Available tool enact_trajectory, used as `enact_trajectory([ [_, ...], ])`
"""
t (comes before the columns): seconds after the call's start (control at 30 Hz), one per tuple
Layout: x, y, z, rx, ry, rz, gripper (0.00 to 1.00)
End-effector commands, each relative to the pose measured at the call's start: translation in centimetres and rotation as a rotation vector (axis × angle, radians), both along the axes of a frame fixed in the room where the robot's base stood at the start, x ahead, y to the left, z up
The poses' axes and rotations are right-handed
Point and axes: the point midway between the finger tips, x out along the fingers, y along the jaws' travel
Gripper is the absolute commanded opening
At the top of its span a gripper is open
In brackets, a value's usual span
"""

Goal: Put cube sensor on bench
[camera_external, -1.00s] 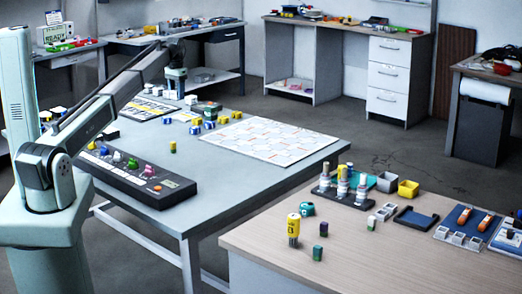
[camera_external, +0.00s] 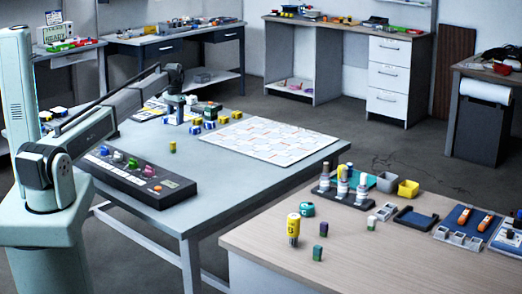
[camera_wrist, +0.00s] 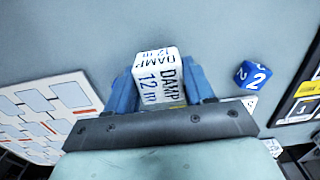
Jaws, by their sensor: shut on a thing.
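A white cube sensor (camera_wrist: 160,84), marked "DAMP" and "12 m", sits between the blue fingers of my gripper (camera_wrist: 168,88) in the wrist view. The fingers are shut on its sides. In the external view my gripper (camera_external: 175,106) is low over the far part of the grey-blue table, among small blocks. The cube in the jaws is too small to make out there. I cannot tell whether it touches the tabletop. A wood-topped bench (camera_external: 290,262) stands at the front right, apart from my gripper.
A white patterned board (camera_external: 270,137) and a dark control panel (camera_external: 135,180) lie on the table. A gap separates table and wood-topped bench. Sensors and trays crowd that bench's far side.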

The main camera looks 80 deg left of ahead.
Motion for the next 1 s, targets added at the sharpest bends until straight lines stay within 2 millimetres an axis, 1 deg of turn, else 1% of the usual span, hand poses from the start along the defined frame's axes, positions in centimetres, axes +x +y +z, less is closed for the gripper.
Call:
enact_trajectory([
  [0.13, 0.0, 0.0, -1.2, 0.000, 0.000, 0.000, 0.22],
  [0.33, 0.0, 0.0, -3.5, 0.000, 0.000, 0.000, 0.22],
  [0.4, 0.0, 0.0, -3.8, 0.001, -0.001, 0.000, 0.22],
  [0.77, 0.0, 0.0, -4.1, 0.000, 0.000, 0.000, 0.22],
  [0.8, 0.0, 0.0, -4.0, 0.001, -0.001, 0.000, 0.56],
  [1.0, 0.0, 0.0, -4.0, 0.000, 0.000, 0.000, 0.75],
])
